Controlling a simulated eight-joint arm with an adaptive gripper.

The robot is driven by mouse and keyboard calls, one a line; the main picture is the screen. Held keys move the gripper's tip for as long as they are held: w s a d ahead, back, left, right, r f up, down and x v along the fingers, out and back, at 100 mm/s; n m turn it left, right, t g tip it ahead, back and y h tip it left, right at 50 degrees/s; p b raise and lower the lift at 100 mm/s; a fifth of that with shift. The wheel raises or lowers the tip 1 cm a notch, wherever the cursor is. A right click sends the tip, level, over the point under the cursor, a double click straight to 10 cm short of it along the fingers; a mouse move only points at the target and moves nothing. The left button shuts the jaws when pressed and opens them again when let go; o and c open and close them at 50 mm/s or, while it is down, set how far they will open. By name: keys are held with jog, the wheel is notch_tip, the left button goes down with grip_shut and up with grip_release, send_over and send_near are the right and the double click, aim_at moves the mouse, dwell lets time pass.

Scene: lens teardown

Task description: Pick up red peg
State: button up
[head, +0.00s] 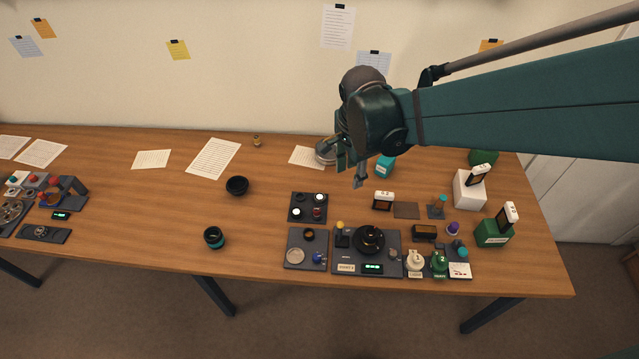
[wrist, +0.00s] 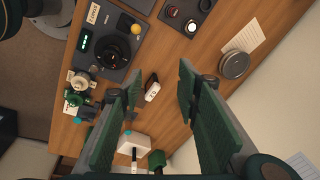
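A small dark red peg-like piece (head: 318,213) stands at the lower right of a small dark tray (head: 297,213) in the head view. White and black round pieces share that tray. In the wrist view the tray (wrist: 186,29) is partly cut off at the top edge, and a dark piece with a reddish tint (wrist: 171,11) shows on it. My gripper (head: 351,171) hangs above the table, behind and to the right of the tray. In the wrist view my gripper (wrist: 159,82) has its two green fingers wide apart with nothing held between them.
A larger dark station (head: 345,265) with a black round part and green display stands in front of the tray. A silver round tin (head: 325,154) and teal box (head: 385,166) stand near my gripper. Black rings (head: 237,186) lie left, with bare wood around them.

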aim_at(317, 209)
jog(key=a+f+m, duration=0.2)
jog(key=a+f, duration=0.1)
jog(key=f, duration=0.2)
jog(key=w+a+f+m+g+b, duration=0.1)
jog(key=a+f+m, duration=0.1)
jog(key=a+f, duration=0.2)
jog(key=w+a+f+m+g+h+b, duration=0.1)
jog(key=a+f, duration=0.3)
jog(key=f, duration=0.1)
jog(key=shift+f+m, duration=0.35)
jog(key=shift+m, duration=0.05)
jog(key=shift+d, duration=0.1)
jog(key=shift+d+f+b, duration=0.15)
jog(key=shift+f+b, duration=0.15)
jog(key=shift+f, duration=0.95)
jog(key=shift+w+f, duration=0.1)
jog(key=shift+w+d+f+b, duration=0.1)
jog(key=shift+d+f+b, duration=0.1)
jog(key=shift+f, duration=1.05)
jog(key=shift+d+f+b, duration=0.1)
jog(key=shift+f+b, duration=0.1)
jog(key=shift+f, duration=1.05)
jog(key=shift+c, duration=0.5)
jog(key=c, duration=0.8)
